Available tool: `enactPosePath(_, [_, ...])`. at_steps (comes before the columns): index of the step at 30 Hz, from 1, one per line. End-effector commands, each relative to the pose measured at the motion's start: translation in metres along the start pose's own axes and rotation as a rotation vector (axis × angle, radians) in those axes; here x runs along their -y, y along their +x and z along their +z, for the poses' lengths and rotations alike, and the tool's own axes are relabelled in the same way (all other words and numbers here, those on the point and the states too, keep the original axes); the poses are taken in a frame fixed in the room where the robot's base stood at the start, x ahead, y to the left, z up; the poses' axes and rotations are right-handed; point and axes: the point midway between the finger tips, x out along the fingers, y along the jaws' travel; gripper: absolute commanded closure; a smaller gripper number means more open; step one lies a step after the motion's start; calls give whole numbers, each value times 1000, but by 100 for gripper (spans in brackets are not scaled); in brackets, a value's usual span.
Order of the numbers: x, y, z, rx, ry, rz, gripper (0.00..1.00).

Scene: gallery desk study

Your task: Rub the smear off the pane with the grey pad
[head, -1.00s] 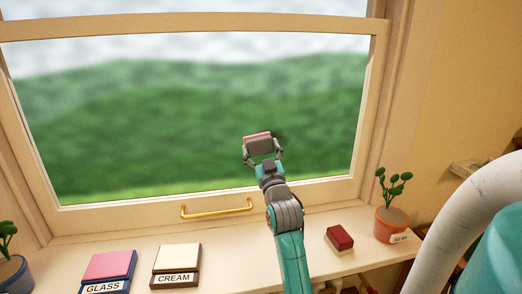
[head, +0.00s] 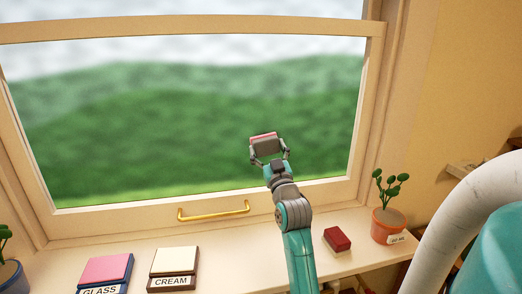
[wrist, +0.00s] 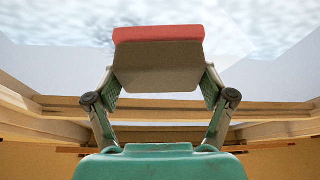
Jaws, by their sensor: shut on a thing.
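My gripper (head: 268,153) is shut on a grey pad (head: 266,146) with a pinkish-red strip along its top edge. The pad also shows in the wrist view (wrist: 158,68), gripped at its two sides by my gripper (wrist: 158,88). It is in front of the lower right part of the window pane (head: 150,130). I cannot tell whether the pad touches the glass. No smear stands out on the pane now; the patch behind the pad is hidden.
A brass handle (head: 213,211) sticks out from the lower window frame. On the sill are a pink pad labelled GLASS (head: 106,269), a cream pad labelled CREAM (head: 175,262), a red block (head: 337,240) and a potted plant (head: 388,222). Another plant (head: 8,272) stands at far left.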

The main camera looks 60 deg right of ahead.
Motion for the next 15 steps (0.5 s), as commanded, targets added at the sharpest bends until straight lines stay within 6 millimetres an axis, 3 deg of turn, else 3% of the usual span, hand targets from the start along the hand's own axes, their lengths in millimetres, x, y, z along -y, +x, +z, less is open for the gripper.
enactPosePath(15, [-27,0,4,0,0,1,46])
